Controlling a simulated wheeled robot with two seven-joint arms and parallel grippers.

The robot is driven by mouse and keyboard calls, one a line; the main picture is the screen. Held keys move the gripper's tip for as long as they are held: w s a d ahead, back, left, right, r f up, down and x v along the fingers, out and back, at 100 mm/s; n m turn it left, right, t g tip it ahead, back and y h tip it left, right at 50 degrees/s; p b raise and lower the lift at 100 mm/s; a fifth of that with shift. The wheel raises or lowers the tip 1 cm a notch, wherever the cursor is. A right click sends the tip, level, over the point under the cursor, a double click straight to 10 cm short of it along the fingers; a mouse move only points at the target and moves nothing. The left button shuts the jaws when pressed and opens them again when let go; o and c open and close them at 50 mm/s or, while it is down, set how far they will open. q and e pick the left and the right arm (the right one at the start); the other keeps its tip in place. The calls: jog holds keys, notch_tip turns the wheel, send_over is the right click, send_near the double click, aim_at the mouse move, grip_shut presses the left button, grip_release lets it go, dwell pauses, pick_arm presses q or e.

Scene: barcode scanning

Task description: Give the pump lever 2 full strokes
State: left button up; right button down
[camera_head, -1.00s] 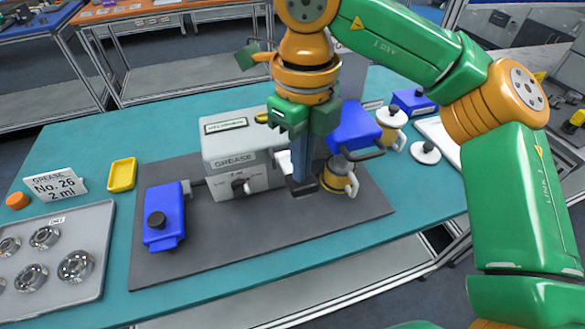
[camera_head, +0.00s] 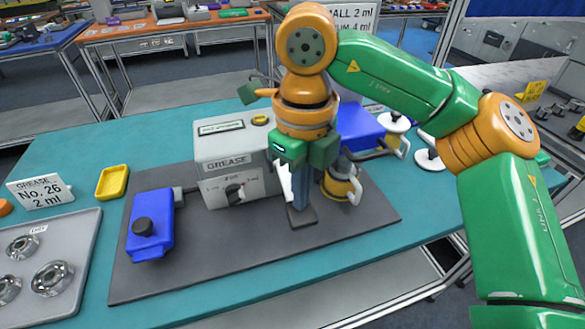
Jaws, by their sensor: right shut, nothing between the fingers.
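The grey-white grease dispenser (camera_head: 228,181) stands on the dark mat with a dial on its front. My right gripper (camera_head: 300,203) is at the dispenser's right side, pointing down, shut and empty. Its blue-grey lower part reaches down to a small dark flat piece (camera_head: 303,218) low over the mat. I cannot tell whether this piece is the end of the pump lever, nor whether the fingers touch it. The gripper and wrist hide much of the dispenser's right side, and I cannot make out the lever clearly. My left gripper is not in view.
A yellow-and-white pot (camera_head: 342,183) and a blue block (camera_head: 362,124) are close on the right. A yellow tray (camera_head: 112,182) and bearing tray (camera_head: 77,236) are at left. The front mat is clear.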

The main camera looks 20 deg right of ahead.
notch_tip(320, 180, up, 8)
jog(key=p, duration=0.7)
jog(key=shift+w+f, duration=0.25)
jog(key=shift+w, duration=0.1)
notch_tip(320, 180, up, 4)
jog(key=p, duration=0.3)
jog(key=shift+p, duration=0.35)
